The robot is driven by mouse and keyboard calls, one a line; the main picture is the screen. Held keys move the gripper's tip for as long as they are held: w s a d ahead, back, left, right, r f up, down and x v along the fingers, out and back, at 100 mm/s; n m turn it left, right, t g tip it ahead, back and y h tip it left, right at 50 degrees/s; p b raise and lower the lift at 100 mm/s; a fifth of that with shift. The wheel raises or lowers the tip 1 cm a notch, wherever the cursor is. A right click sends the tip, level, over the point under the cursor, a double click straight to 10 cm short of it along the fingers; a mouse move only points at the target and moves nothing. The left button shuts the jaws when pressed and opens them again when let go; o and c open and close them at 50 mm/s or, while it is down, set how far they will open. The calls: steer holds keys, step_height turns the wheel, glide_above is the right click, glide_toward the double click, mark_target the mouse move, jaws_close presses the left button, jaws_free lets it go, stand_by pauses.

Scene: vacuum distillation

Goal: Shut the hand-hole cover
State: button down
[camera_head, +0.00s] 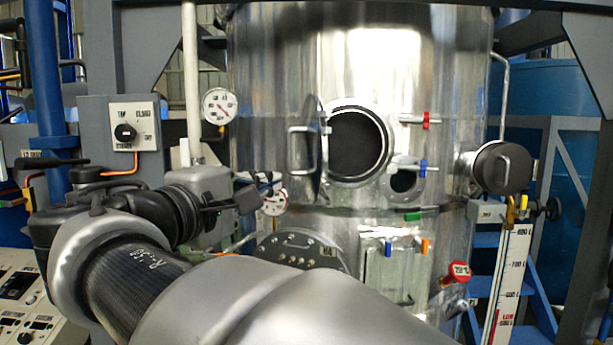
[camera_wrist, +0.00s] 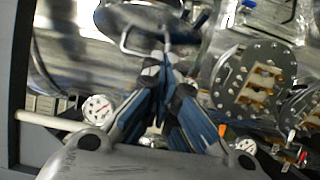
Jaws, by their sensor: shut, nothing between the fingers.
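The hand-hole (camera_head: 357,145) is a dark round opening with a shiny metal rim in the front of the steel vessel. Its round cover (camera_head: 312,165) stands swung open to the left, seen nearly edge-on, with a bar handle (camera_head: 293,145) on its outer face. My gripper (camera_head: 268,180) is left of the cover and a little lower, with a visible gap to it. In the wrist view my gripper (camera_wrist: 164,62) shows its fingertips together and empty.
A bolted flange (camera_head: 300,250) sits below the cover. Gauges (camera_head: 219,106) are left of the vessel (camera_head: 270,60). A switch box (camera_head: 124,135) stands near my arm. Small red and blue valves (camera_head: 425,121) and a side port (camera_head: 503,168) are to the right.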

steer(key=w+d+p, duration=0.2)
steer(key=w+d, duration=0.4)
steer(key=shift+w+r, duration=0.1)
steer(key=shift+r, duration=0.1)
steer(key=shift+w+f, duration=0.1)
